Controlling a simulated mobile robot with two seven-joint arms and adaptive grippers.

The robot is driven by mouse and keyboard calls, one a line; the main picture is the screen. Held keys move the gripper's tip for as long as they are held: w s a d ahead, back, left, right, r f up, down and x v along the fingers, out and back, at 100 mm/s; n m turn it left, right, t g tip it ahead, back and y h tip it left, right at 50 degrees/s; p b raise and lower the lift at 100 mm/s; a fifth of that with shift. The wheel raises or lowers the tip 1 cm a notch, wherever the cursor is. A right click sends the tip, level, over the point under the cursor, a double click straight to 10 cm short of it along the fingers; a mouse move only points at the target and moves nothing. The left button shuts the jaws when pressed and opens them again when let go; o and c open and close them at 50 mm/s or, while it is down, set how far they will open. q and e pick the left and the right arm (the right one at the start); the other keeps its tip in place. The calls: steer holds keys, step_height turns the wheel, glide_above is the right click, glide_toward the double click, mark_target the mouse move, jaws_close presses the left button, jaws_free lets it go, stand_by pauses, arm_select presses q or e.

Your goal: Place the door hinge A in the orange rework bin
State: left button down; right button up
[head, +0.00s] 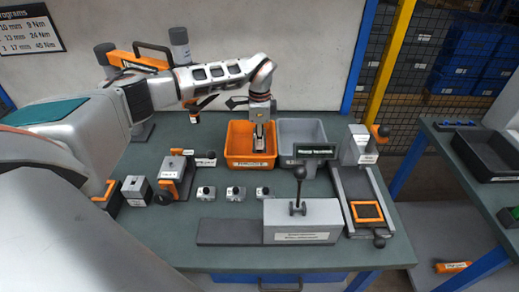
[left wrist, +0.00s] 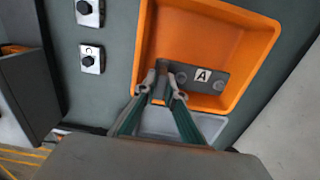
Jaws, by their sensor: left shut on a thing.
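The orange rework bin (head: 238,157) stands on the table in the head view, left of a grey bin. My left gripper (head: 259,145) points down into it. In the left wrist view the gripper (left wrist: 167,92) is shut on the door hinge A (left wrist: 205,78), a dark grey plate with a white "A" label. The hinge shows against the inside of the orange bin (left wrist: 150,40). I cannot tell whether the hinge touches the bin floor. My right gripper is not in view.
The grey bin (head: 312,130) adjoins the orange bin's right side. A grey fixture with a lever (head: 300,215) and an orange-trimmed slide fixture (head: 368,210) stand to the right.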

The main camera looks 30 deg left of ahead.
mark_target(260, 151)
arm_select(q)
steer(key=shift+f, duration=2.3)
steer(key=shift+f, duration=0.15)
steer(key=c, duration=2.4)
jaws_free()
